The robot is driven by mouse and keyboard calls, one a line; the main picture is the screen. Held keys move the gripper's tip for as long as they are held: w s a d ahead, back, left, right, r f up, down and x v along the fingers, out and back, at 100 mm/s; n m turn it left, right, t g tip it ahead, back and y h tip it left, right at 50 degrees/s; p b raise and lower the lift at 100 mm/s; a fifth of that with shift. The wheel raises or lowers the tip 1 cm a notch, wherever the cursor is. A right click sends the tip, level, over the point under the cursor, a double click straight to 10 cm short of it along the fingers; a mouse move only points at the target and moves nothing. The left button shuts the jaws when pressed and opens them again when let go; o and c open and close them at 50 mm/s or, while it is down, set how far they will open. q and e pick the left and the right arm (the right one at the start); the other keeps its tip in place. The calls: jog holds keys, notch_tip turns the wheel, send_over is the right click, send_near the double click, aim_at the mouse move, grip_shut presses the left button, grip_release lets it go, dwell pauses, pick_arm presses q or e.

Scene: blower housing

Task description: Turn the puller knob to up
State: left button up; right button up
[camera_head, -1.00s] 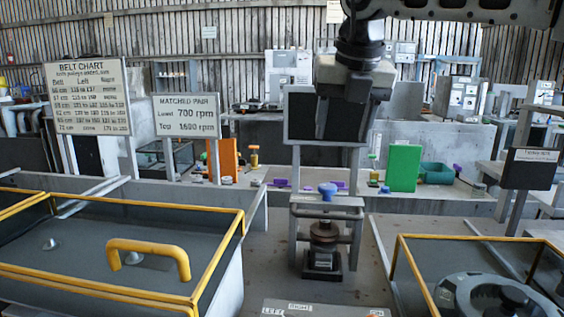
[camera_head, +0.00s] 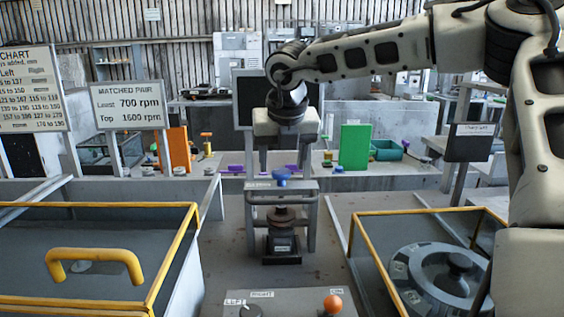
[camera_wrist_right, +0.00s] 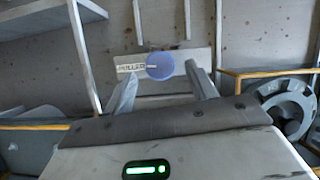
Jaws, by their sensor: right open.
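The puller knob (camera_head: 281,176) is blue and sits on top of a grey frame (camera_head: 311,225) above a dark cylindrical puller (camera_head: 282,222). In the right wrist view the knob (camera_wrist_right: 159,66) shows as a round blue disc on a white plate labelled PULLER (camera_wrist_right: 131,68), with a white line pointing left toward the label. My right gripper (camera_head: 288,162) is open, pointing down, with its fingers on either side of the knob in the picture. Its fingers (camera_wrist_right: 161,82) also flank the knob in the right wrist view, apparently apart from it. My left gripper is out of view.
Yellow-edged housings stand left (camera_head: 158,262) and right (camera_head: 349,235). A panel with an orange knob (camera_head: 333,303) is at the front. A dark board (camera_head: 248,97) stands behind my gripper. A green block (camera_head: 354,146) and an orange block (camera_head: 174,149) stand at the back.

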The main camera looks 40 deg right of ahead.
jog(key=shift+x, duration=0.75)
jog(key=c, duration=1)
